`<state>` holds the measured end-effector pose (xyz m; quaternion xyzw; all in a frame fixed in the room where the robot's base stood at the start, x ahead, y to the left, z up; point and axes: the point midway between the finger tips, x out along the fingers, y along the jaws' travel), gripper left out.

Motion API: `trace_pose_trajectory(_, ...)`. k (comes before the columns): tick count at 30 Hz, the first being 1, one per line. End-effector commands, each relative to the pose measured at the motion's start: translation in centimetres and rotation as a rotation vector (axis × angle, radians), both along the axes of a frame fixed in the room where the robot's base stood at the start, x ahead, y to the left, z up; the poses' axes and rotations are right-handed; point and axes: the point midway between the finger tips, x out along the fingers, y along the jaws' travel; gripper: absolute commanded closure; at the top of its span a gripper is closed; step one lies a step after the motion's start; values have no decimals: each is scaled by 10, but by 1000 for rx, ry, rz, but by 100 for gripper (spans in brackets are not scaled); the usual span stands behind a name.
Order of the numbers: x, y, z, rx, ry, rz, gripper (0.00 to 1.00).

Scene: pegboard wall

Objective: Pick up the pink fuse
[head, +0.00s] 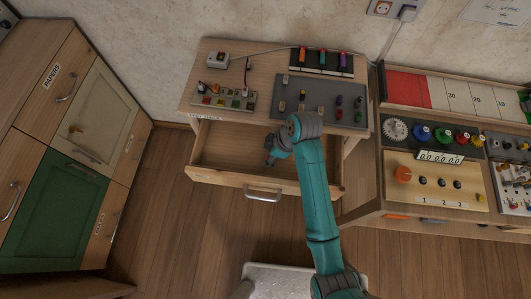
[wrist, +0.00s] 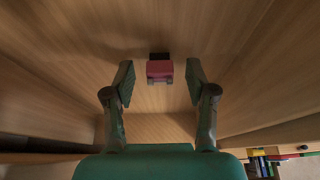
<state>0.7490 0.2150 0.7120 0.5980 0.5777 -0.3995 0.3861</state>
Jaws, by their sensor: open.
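The pink fuse (wrist: 160,70) lies on a wooden surface, seemingly the drawer floor, in the wrist view. It has a dark part behind it and small grey prongs at its near edge. My gripper (wrist: 159,82) is open, with one finger on each side of the fuse and a gap on both sides. In the head view my gripper (head: 269,157) points down into the open drawer (head: 225,147). I cannot make out the pink fuse in that drawer in the head view; my arm may hide it.
Above the drawer, the tabletop holds a grey panel (head: 318,92) with several pegs, a strip with coloured buttons (head: 222,102) and a dark rack (head: 322,61) with coloured pieces. The drawer front (head: 230,180) and walls border the gripper. A control bench (head: 430,190) stands to the right.

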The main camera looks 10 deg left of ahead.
Motion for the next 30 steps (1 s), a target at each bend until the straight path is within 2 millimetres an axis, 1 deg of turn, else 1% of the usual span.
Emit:
trace_pose_trajectory(1,0,0,0,0,0,0,44)
trace_pose_trajectory(2,0,0,0,0,0,0,49)
trace_pose_trajectory(3,0,0,0,0,0,0,59)
trace_pose_trajectory(5,0,0,0,0,0,0,74)
trace_pose_trajectory(6,0,0,0,0,0,0,84)
trace_pose_trajectory(7,0,0,0,0,0,0,90)
trace_pose_trajectory(17,0,0,1,0,0,0,90)
trace_pose_trajectory(20,1,1,7,1,-1,1,90)
trace_pose_trajectory(23,1,1,19,2,-3,0,90)
trace_pose_trajectory(30,1,1,65,2,-4,1,90)
